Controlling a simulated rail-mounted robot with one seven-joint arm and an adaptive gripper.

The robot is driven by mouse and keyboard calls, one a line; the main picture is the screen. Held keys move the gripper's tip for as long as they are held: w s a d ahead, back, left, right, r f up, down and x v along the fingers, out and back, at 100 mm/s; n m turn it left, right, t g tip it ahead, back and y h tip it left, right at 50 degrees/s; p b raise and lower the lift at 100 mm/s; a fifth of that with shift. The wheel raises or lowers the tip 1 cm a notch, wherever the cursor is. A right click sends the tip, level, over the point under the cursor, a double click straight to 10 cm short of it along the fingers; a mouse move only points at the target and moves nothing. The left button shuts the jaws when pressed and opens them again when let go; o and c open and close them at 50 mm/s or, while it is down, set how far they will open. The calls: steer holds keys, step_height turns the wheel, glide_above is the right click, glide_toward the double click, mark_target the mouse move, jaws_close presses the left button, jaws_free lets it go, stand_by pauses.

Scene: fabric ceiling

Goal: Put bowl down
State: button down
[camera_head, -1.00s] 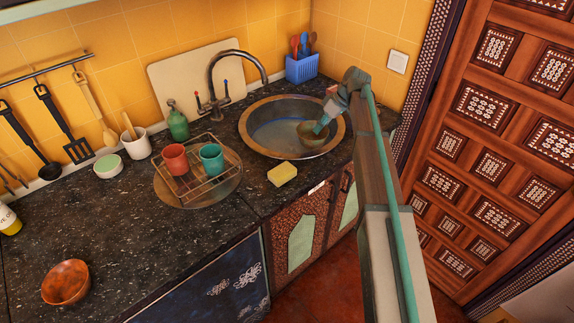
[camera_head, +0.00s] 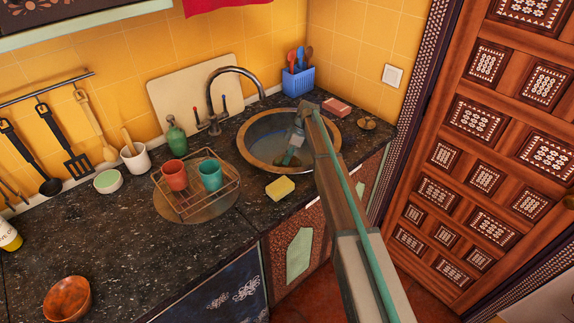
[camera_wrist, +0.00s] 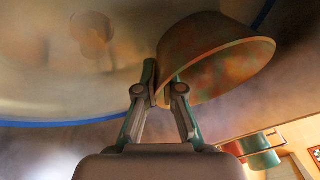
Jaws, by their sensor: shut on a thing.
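In the wrist view, my gripper (camera_wrist: 164,88) is shut on the wall of a mottled brown-green bowl (camera_wrist: 220,58). The bowl is tilted, with its rim toward the right. The sink (camera_wrist: 45,70), with a round drain and a blue line, fills the background. In the head view, my gripper (camera_head: 287,158) is down inside the round sink (camera_head: 249,155) with its brown rim. The held bowl is hard to make out there, and I cannot tell whether it touches the sink bottom. A separate reddish-brown bowl (camera_head: 67,298) sits on the counter at the lower left.
A yellow sponge (camera_head: 280,189) lies in front of the sink. A wire rack (camera_head: 205,199) with red and teal cups stands to the left. The faucet (camera_head: 236,70) arches behind the basin. A pink-red block (camera_head: 338,107) lies behind right. The left front counter is mostly clear.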

steer(key=shift+f+p, duration=0.65)
steer(key=shift+f, duration=1.3)
steer(key=shift+f, duration=0.2)
steer(key=c, duration=1.3)
jaws_free()
steer(key=shift+r, duration=0.1)
steer(key=shift+r, duration=0.2)
steer(key=shift+w+d+r, duration=0.15)
steer(key=shift+d+r, duration=0.05)
steer(key=b+v, duration=0.3)
steer(key=v, duration=0.8)
steer(key=shift+r+b, duration=0.15)
steer(key=shift+b, duration=0.15)
